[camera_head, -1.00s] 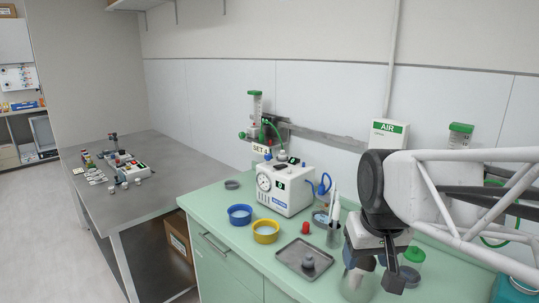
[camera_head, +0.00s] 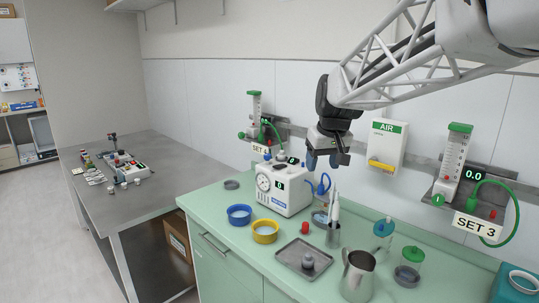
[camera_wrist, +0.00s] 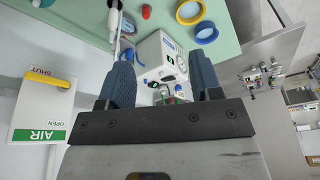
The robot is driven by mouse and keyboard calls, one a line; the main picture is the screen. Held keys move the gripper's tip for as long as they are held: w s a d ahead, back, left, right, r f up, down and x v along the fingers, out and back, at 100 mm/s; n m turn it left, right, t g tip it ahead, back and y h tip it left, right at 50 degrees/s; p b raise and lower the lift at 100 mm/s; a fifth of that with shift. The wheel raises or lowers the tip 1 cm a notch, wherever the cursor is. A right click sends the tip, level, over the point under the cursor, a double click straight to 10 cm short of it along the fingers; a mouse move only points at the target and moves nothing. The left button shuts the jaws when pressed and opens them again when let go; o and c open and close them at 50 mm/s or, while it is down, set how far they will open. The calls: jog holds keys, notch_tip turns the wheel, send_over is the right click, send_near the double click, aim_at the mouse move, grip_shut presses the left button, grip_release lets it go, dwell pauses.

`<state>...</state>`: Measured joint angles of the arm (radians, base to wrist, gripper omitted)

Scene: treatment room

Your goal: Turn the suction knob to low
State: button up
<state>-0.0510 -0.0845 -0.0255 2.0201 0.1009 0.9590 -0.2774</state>
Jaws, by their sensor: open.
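The white suction unit (camera_head: 285,188) stands on the green counter, with a round gauge (camera_head: 263,183) on its left face and a small dark display reading 0. Small knob-like parts (camera_head: 281,156) show on its top, too small to read any low mark or setting. The unit also shows between my fingers in the wrist view (camera_wrist: 158,58). My gripper (camera_head: 326,159) is open and empty, in the air above and right of the unit in the head view. In the wrist view its two dark blue fingers (camera_wrist: 162,80) are spread wide and touch nothing.
A blue ring dish (camera_head: 239,215), a yellow ring dish (camera_head: 265,231), a grey tray (camera_head: 303,258), a cup with upright tools (camera_head: 333,237) and a metal pitcher (camera_head: 357,276) stand on the counter. The AIR panel (camera_head: 388,139) with a yellow handle and flowmeters line the wall.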

jog(key=w+a+n, duration=0.1)
jog(key=w+a, duration=0.2)
jog(key=w, duration=0.8)
jog(key=w+a+n, duration=0.1)
jog(key=w+a, duration=0.1)
jog(key=w, duration=0.9)
jog(key=n+y, duration=0.2)
send_near(268, 155)
jog(key=shift+w+a+f+n+t, duration=0.15)
jog(key=shift+a+f, duration=0.05)
jog(key=shift+f, duration=0.15)
jog(key=shift+w+a+f+n+t, duration=0.15)
jog(key=shift+a+f, duration=0.05)
jog(key=shift+f, duration=0.15)
jog(key=shift+f, duration=0.1)
jog(key=shift+x, duration=3.8)
jog(key=shift+d, duration=0.1)
jog(key=c, duration=0.9)
